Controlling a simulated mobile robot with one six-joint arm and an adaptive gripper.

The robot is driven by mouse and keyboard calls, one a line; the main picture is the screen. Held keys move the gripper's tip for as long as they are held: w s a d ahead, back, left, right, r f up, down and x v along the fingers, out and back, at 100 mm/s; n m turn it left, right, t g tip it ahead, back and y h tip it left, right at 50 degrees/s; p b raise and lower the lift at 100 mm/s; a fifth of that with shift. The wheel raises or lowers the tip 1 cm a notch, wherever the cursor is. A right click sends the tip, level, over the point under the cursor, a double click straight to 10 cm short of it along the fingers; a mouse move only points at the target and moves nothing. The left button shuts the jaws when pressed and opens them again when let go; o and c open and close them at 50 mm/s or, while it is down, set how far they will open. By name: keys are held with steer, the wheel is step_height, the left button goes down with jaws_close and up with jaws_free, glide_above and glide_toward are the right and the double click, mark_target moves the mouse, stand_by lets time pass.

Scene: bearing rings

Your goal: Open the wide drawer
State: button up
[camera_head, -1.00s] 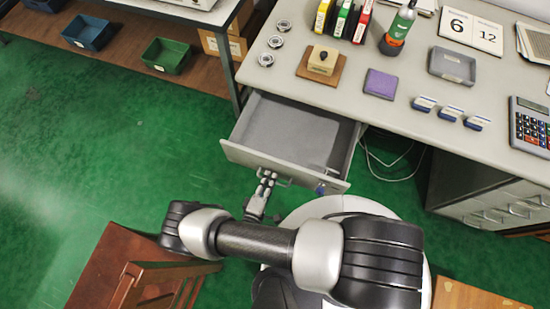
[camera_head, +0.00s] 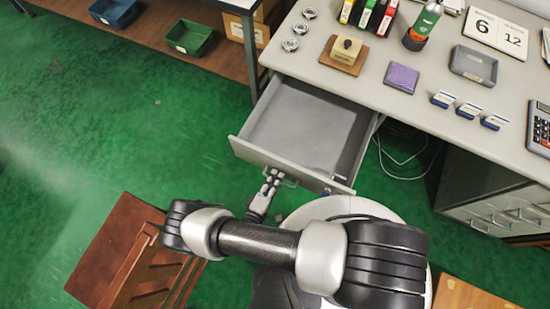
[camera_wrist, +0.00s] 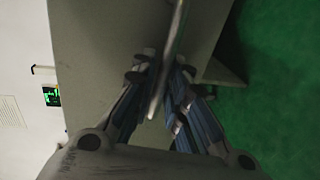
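The wide drawer (camera_head: 300,125) stands pulled out of the desk, and its grey inside looks empty. Its handle (camera_head: 284,180) is on the front panel, with a blue lock or key near the panel's right end. My gripper (camera_head: 272,180) is at the handle. In the wrist view my gripper (camera_wrist: 160,85) has its fingers closed in on both sides of the handle bar (camera_wrist: 170,60), which runs between them. The finger pads partly hide the bar.
The desk top (camera_head: 430,60) holds a stamp on a wooden base (camera_head: 344,52), a purple pad (camera_head: 401,78) and a grey tray (camera_head: 473,65). A brown wooden chair (camera_head: 140,255) stands at the lower left. Green floor is clear on the left.

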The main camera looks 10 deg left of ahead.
stand_by(0.3)
steer(key=v, duration=1.2)
steer(key=shift+s+d, duration=0.1)
